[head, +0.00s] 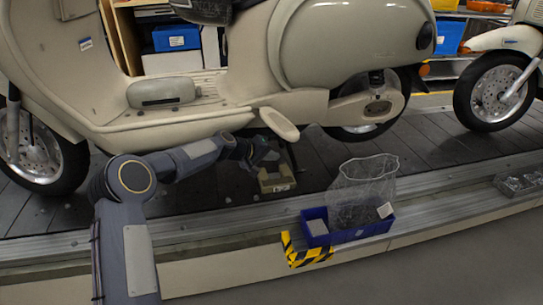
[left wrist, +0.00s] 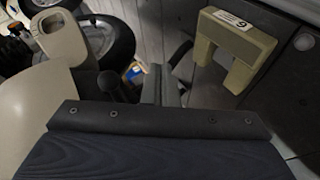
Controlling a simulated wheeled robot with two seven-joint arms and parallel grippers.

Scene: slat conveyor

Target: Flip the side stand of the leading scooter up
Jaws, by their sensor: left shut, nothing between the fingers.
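The leading scooter (head: 110,60) is cream and stands upright on the slat conveyor, front wheel at left. My left arm reaches from the lower left to under its floorboard. The stand is not clearly visible in the head view. My right gripper is not in view.
A blue bin (head: 345,232) with a wire basket (head: 362,185) sits on the near rail. A second scooter (head: 505,60) is at right.

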